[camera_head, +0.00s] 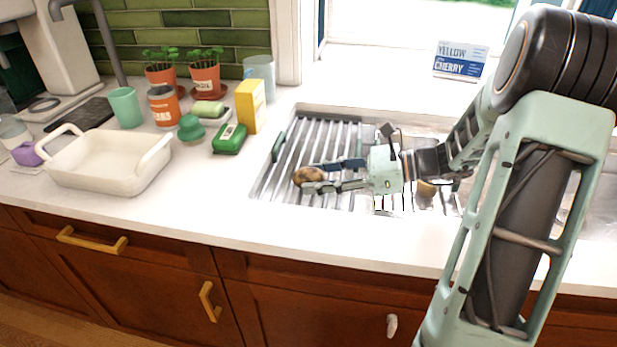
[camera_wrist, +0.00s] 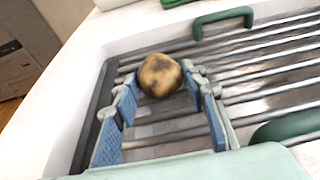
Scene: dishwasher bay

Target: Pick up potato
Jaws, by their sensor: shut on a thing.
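The potato (camera_head: 308,175) is brown with dark patches. It sits between the fingertips of my gripper (camera_head: 322,176), over the left part of the sink's slatted rack (camera_head: 283,160). In the wrist view the potato (camera_wrist: 160,76) lies between the two fingertips of my gripper (camera_wrist: 160,88), which are shut on it.
A white baking dish (camera_head: 85,178) stands on the counter at left. A green sponge pack (camera_head: 229,139), yellow box (camera_head: 251,105), green cup (camera_head: 126,107) and potted plants (camera_head: 207,80) stand behind. A brown item (camera_head: 427,189) lies in the sink behind my gripper. The counter front is clear.

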